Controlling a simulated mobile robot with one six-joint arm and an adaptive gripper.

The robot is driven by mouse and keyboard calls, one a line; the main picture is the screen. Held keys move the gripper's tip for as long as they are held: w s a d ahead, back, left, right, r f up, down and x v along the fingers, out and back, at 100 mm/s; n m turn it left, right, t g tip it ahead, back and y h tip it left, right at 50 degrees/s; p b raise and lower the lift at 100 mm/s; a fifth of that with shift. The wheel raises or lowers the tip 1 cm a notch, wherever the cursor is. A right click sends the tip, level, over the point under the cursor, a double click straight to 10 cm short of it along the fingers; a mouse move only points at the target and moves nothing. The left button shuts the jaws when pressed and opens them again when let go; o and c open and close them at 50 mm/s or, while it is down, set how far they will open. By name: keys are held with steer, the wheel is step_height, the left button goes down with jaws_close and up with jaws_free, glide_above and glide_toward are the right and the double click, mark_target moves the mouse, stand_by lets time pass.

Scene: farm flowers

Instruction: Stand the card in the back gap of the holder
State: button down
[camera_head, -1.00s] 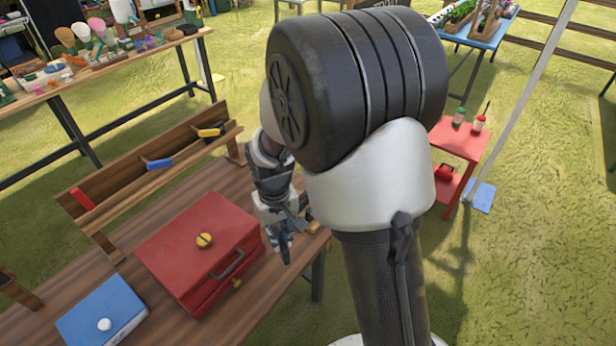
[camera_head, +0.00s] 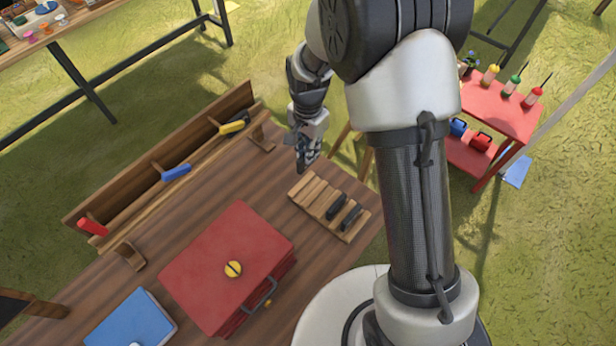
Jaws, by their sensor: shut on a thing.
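A slatted wooden holder (camera_head: 308,188) lies on the brown table, to the right of the red toolbox. It has several parallel slats with gaps between them. Two dark pieces (camera_head: 337,205) stand at its right side. My gripper (camera_head: 302,168) points down just behind the holder's back left end and looks apart from it. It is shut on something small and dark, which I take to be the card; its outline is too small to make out.
The red toolbox (camera_head: 215,255) with a yellow knob and a blue box (camera_head: 130,322) stand on the table (camera_head: 190,215). A long wooden rack (camera_head: 150,165) with coloured tools runs along the back. A red side table (camera_head: 500,110) stands off to the right.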

step_height(320, 180, down, 15)
steer(key=shift+w+f+b, duration=0.1)
steer(key=shift+f+b, duration=0.1)
steer(key=shift+b, duration=0.95)
steer(key=shift+f, duration=0.15)
steer(key=c, duration=1.6)
jaws_free()
